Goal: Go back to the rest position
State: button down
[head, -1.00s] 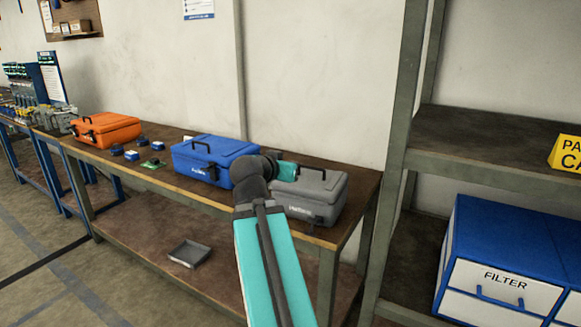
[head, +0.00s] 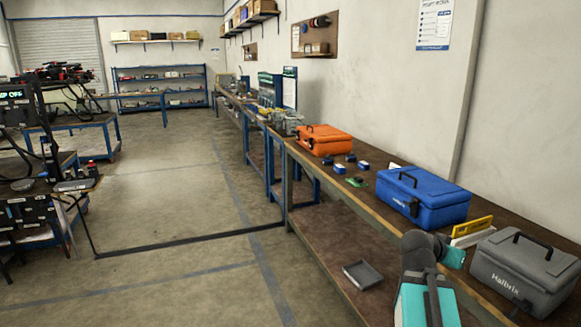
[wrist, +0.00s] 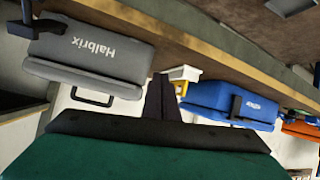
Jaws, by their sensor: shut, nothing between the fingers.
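My gripper (wrist: 162,98) shows in the wrist view as dark fingers held together, with nothing between them. In the head view my arm (head: 428,285) reaches up from the lower right, bent at a dark joint; the fingertips are hidden there. The arm end is in front of the workbench, between the blue case (head: 424,198) and the grey case (head: 524,272). The wrist view is turned over, with the grey Halbrix case (wrist: 88,55) on the left and the blue case (wrist: 232,104) on the right of the fingers.
The workbench (head: 375,212) runs along the right wall. A yellow-edged item (head: 472,228) stands between the cases. An orange case (head: 324,140) and small blue parts (head: 350,158) lie farther back. A grey tray (head: 363,274) is on the lower shelf. Floor (head: 180,190) to the left is open.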

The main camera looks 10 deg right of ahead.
jog(key=s+a+f+n+g+y+p, duration=0.1)
jog(key=a+f+n+y+p, duration=0.1)
jog(key=a+f, duration=0.65)
jog(key=s+a+f+n+g+y+p, duration=0.15)
jog(key=a+f, duration=0.35)
jog(key=f, duration=0.7)
jog(key=a+f+n+g+y+p, duration=0.1)
jog(key=a+f+y, duration=0.1)
jog(key=a+f, duration=0.6)
jog(key=s+a+f+n+g+y+p, duration=0.1)
jog(key=s+a+f+n+g+y, duration=0.1)
jog(key=s+a+f, duration=0.4)
jog(key=s+a+f+n+g+y+p, duration=0.1)
jog(key=s+a+f, duration=0.5)
jog(key=s, duration=0.6)
jog(key=s+a+f+n+g+y+p, duration=0.1)
jog(key=s+a+f+n+g+y, duration=0.2)
jog(key=s+a+f, duration=0.4)
notch_tip(320, 180, down, 2)
jog(key=shift+s+f+n, duration=0.1)
jog(key=shift+s+n, duration=0.55)
jog(key=shift+s, duration=0.4)
jog(key=shift+g, duration=0.25)
